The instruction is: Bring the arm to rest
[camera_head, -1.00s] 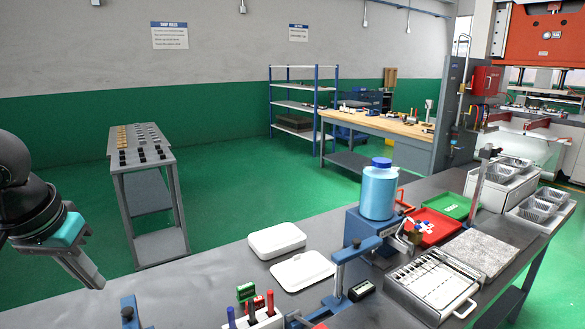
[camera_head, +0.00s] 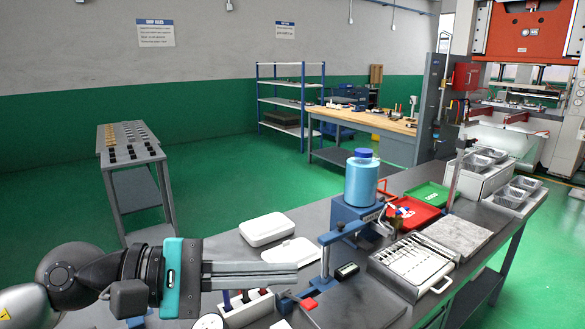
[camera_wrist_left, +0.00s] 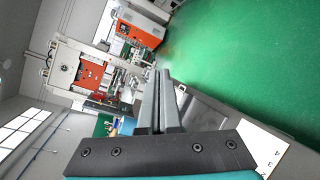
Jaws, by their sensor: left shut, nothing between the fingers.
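My left arm comes in from the lower left in the head view. Its gripper (camera_head: 296,275) is shut and empty, with long grey fingers pointing right above the near part of the grey workbench (camera_head: 350,307). In the head view the fingers overlap the lower part of a white flat lid and the top of a marker holder. In the left wrist view the two fingers (camera_wrist_left: 163,73) lie side by side with nothing between them. My right gripper is in neither view.
Near the gripper are a white box (camera_head: 267,229), a white lid (camera_head: 293,250), a marker holder (camera_head: 245,310) and a blue clamp stand (camera_head: 327,262). Farther right are a blue jar (camera_head: 361,183), a red tray (camera_head: 412,216), a green tray (camera_head: 430,195) and foil trays (camera_head: 515,192).

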